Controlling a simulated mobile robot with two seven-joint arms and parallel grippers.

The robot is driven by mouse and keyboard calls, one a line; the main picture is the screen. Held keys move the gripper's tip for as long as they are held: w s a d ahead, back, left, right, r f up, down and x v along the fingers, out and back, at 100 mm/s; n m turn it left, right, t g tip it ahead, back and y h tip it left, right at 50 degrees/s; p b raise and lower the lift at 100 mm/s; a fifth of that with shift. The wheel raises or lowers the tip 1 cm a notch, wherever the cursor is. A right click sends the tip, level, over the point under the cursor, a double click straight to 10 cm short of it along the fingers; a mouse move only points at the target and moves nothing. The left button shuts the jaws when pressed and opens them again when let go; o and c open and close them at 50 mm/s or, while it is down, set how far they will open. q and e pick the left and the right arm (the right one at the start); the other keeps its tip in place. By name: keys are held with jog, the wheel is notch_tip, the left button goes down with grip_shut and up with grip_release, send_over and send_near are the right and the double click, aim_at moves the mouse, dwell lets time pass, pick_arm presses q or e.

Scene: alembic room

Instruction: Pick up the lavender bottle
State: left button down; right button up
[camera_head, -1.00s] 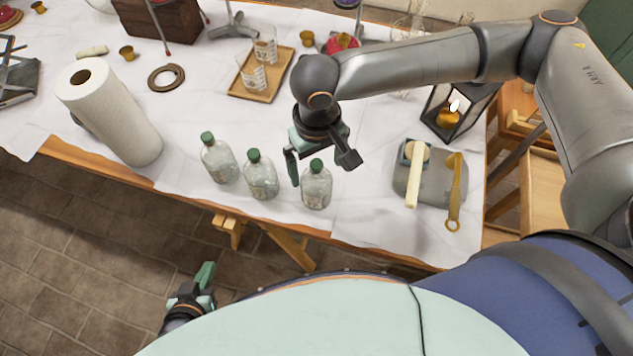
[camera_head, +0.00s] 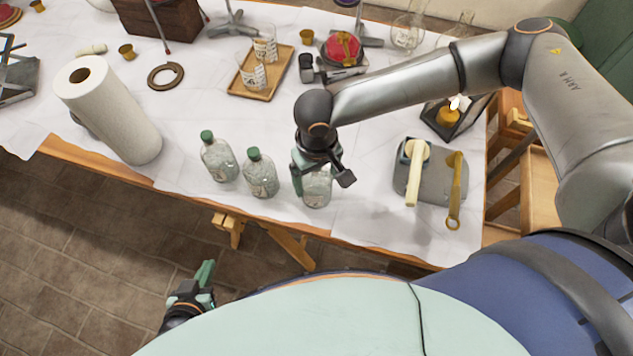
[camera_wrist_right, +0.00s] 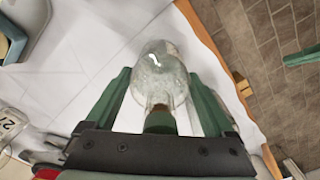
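Three clear glass bottles with green caps stand in a row near the table's front edge: the left bottle (camera_head: 218,160), the middle bottle (camera_head: 262,178) and the right bottle (camera_head: 318,188). I cannot read which is lavender. My right gripper (camera_head: 322,180) is lowered over the right bottle and hides its cap in the head view. In the right wrist view, its open fingers (camera_wrist_right: 160,108) stand on either side of this bottle (camera_wrist_right: 160,75), with gaps visible beside the glass. My left gripper (camera_head: 207,284) is low beyond the table's front edge, empty, its fingers apart.
A paper towel roll (camera_head: 110,115) stands left of the bottles. A grey board (camera_head: 435,185) with tools lies to the right, near a lantern (camera_head: 450,115). A wooden tray (camera_head: 245,88) with glasses is behind. The table's front edge is close to the bottles.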

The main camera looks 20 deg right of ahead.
grip_shut()
dwell(0.5)
jog(key=shift+r, duration=0.15)
